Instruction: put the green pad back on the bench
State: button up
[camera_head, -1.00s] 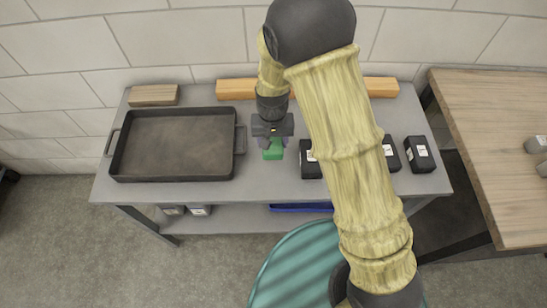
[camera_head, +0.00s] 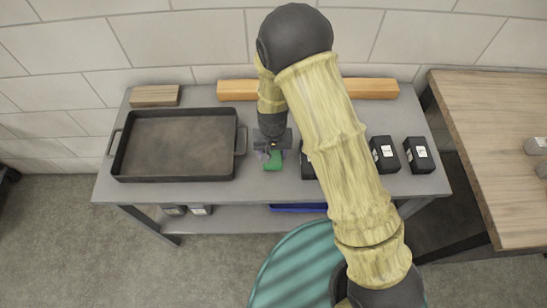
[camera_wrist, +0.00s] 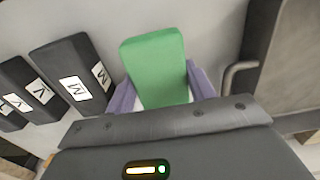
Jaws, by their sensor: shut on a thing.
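The green pad (camera_head: 273,161) is between the fingers of my gripper (camera_head: 268,155), low over the grey bench (camera_head: 290,185), between the black tray and the black boxes. In the wrist view the green pad (camera_wrist: 155,66) sits between the two purple-grey fingers of my gripper (camera_wrist: 160,92), which is shut on it. The bench top (camera_wrist: 205,25) lies just beyond the pad. I cannot tell whether the pad touches the bench.
A black tray (camera_head: 115,165) with handles is left of the pad. Several black labelled boxes (camera_head: 417,155) stand to its right. A wooden block (camera_head: 155,96) and a long wooden beam (camera_head: 370,88) lie along the back. A wooden table (camera_head: 495,150) is at right.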

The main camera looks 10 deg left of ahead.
aim_at(273, 159)
jog(key=shift+d+f+p, duration=0.1)
jog(key=shift+f+p, duration=0.2)
jog(key=shift+f, duration=1.7)
jog(key=o, duration=1)
jog(key=shift+f, duration=0.1)
jog(key=shift+c, duration=0.2)
notch_tip(273, 159, up, 12)
jog(key=shift+r+b, duration=0.15)
jog(key=shift+b, duration=0.8)
